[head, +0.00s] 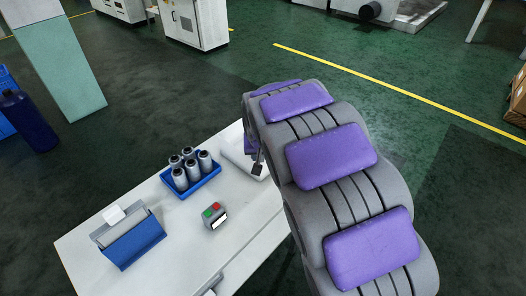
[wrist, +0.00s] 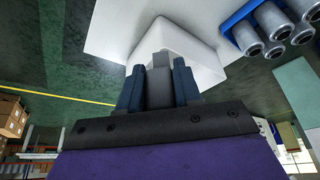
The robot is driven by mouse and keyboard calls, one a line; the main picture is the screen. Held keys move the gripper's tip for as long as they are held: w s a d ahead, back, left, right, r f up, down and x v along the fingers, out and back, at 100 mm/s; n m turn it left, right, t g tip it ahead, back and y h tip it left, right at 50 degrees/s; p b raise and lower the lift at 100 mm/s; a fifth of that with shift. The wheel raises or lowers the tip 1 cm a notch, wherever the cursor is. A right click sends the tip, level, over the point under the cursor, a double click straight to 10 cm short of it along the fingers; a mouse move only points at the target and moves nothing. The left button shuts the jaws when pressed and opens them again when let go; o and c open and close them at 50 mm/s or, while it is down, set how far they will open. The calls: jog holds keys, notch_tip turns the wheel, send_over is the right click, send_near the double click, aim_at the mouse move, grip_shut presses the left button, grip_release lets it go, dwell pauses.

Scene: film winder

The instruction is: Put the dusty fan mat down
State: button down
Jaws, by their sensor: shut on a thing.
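My gripper (wrist: 157,80) is shut on a narrow grey piece, which I take to be the dusty fan mat (wrist: 160,76). It shows between the two dark fingers in the wrist view, seen almost edge-on. A white box-like thing (wrist: 190,60) lies just beyond the fingertips. I cannot tell whether the mat touches it. In the head view, my grey and purple arm hides most of the gripper. A small dark part (head: 257,167) shows at the arm's left edge, over the white thing (head: 236,152) at the table's far right.
The white table (head: 150,262) holds a blue tray (head: 206,184) of several grey cylinders, a box with green and red buttons (head: 214,215), and a blue holder with a white piece (head: 130,238). Bare tabletop lies between them. A pale column (head: 62,70) stands at upper left.

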jog(key=w, duration=0.2)
jog(key=w+a, duration=0.1)
jog(key=w+f, duration=0.1)
jog(key=w, duration=0.1)
jog(key=shift+w+a+b, duration=0.15)
jog(key=shift+w+b, duration=0.15)
jog(key=shift+b, duration=0.1)
jog(key=shift+w+d, duration=0.25)
jog(key=shift+w, duration=0.05)
jog(key=shift+d+f, duration=0.15)
jog(key=shift+f, duration=0.1)
notch_tip(320, 180, down, 3)
jog(key=shift+d+r+b, duration=0.1)
jog(key=shift+d+b, duration=0.05)
jog(key=shift+b, duration=0.5)
jog(key=shift+a, duration=0.35)
jog(key=shift+d+f, duration=0.15)
jog(key=shift+f, duration=0.25)
jog(key=c, duration=0.9)
grip_release()
jog(key=shift+d, duration=0.1)
jog(key=shift+o, duration=0.6)
